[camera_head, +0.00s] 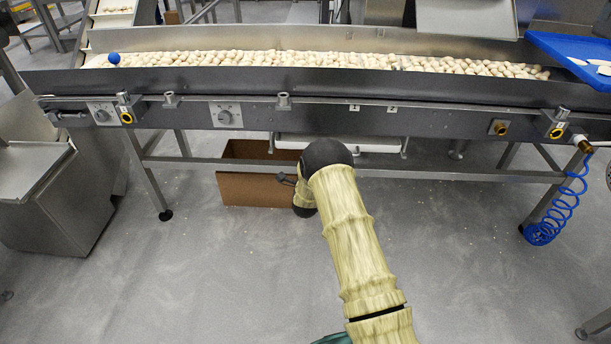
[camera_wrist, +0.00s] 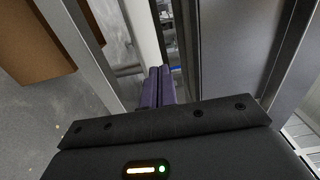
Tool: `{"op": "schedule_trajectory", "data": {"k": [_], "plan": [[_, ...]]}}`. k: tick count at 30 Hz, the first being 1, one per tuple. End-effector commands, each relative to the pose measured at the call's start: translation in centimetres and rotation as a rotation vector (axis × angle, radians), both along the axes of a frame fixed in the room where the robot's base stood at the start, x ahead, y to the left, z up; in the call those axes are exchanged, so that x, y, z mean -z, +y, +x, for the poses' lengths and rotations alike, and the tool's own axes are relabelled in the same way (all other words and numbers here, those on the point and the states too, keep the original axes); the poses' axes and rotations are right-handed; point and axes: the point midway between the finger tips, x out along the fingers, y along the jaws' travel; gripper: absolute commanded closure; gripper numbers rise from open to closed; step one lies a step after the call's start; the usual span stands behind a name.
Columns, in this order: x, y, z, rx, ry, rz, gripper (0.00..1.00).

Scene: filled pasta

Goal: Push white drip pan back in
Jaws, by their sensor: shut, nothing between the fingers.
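The white drip pan (camera_head: 375,147) hangs under the conveyor, a pale strip below its front side. My arm's elbow covers part of it in the head view. In the wrist view the pan (camera_wrist: 143,32) is a long white edge running up from my fingertips. My gripper (camera_wrist: 160,72) is shut and empty, its purple fingers side by side. The fingertips overlap the pan's near end in that view; I cannot tell if they touch it. In the head view the fingers are not clearly visible.
The conveyor (camera_head: 300,105) carries filled pasta and a blue ball (camera_head: 113,58). A cardboard box (camera_head: 240,185) stands on the floor below, left of my arm. A metal crossbar (camera_head: 450,173) runs under the conveyor. A blue coiled hose (camera_head: 555,225) hangs at right. The front floor is clear.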

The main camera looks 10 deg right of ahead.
Motion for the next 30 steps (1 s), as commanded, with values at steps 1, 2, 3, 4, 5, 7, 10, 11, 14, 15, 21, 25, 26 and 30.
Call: {"op": "schedule_trajectory", "data": {"k": [1, 2, 3, 4, 5, 7, 10, 11, 14, 15, 21, 25, 26, 30], "plan": [[-0.3, 0.4, -0.9, -0.002, 0.004, 0.001, 1.0], [-0.3, 0.6, -1.4, -0.003, 0.005, 0.001, 1.0], [-0.3, 0.9, -2.2, -0.004, 0.005, 0.001, 1.0], [-0.3, 1.1, -2.7, -0.006, 0.005, 0.001, 1.0], [-0.3, 1.3, -3.3, -0.007, 0.005, 0.001, 1.0], [-0.2, 1.9, -4.6, -0.01, 0.006, 0.002, 1.0], [-0.1, 2.5, -6.3, -0.014, 0.006, 0.001, 1.0], [-0.1, 2.7, -6.7, -0.014, 0.005, 0.001, 1.0], [0.0, 3.0, -7.6, -0.015, 0.004, 0.002, 1.0], [0.0, 3.0, -7.8, -0.015, 0.004, 0.002, 1.0], [0.1, 3.0, -8.0, -0.013, 0.001, 0.001, 1.0], [0.1, 3.0, -8.0, -0.014, 0.001, 0.001, 1.0], [0.1, 3.0, -8.0, -0.014, 0.001, 0.001, 1.0], [0.1, 2.6, -8.0, -0.008, 0.002, 0.0, 1.0]]}}
